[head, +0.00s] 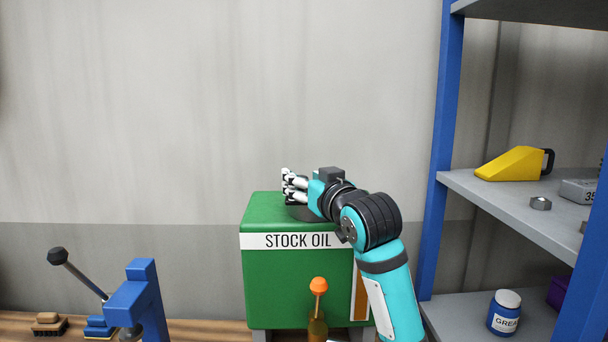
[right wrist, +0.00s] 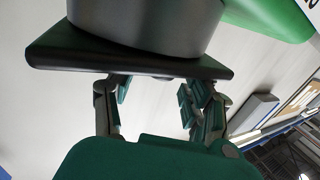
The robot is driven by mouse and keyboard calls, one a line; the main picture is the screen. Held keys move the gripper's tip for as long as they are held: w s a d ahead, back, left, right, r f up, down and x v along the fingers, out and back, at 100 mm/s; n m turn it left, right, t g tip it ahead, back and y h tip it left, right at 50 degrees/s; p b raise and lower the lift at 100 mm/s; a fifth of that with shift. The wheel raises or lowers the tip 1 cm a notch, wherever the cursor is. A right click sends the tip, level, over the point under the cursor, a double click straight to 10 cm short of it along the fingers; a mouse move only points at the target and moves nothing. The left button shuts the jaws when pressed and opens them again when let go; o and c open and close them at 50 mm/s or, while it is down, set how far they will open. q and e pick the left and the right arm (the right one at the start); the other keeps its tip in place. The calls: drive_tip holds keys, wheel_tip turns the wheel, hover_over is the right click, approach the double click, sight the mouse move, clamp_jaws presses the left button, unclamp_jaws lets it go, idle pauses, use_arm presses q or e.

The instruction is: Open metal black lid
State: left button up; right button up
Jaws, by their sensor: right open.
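The green stock oil tank (head: 310,280) stands on the bench, with a white "STOCK OIL" label. The black metal lid (head: 300,213) sits on its top and is mostly hidden behind my right gripper (head: 289,187). In the right wrist view the lid (right wrist: 130,55) fills the upper part, a dark round body with a wide flat edge. My right gripper (right wrist: 155,92) is open, its fingers apart and their tips close to that edge; I cannot tell whether they touch it. The lid looks closed. My left gripper is not in view.
A blue-framed shelf (head: 510,200) stands close to the right of my arm, holding a yellow scoop (head: 515,164) and a grease jar (head: 504,312). A blue lever tool (head: 140,300) and an orange-topped bottle (head: 318,310) are in front. The wall behind is bare.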

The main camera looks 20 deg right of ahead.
drive_tip(key=shift+w, duration=0.25)
clamp_jaws()
idle(0.3)
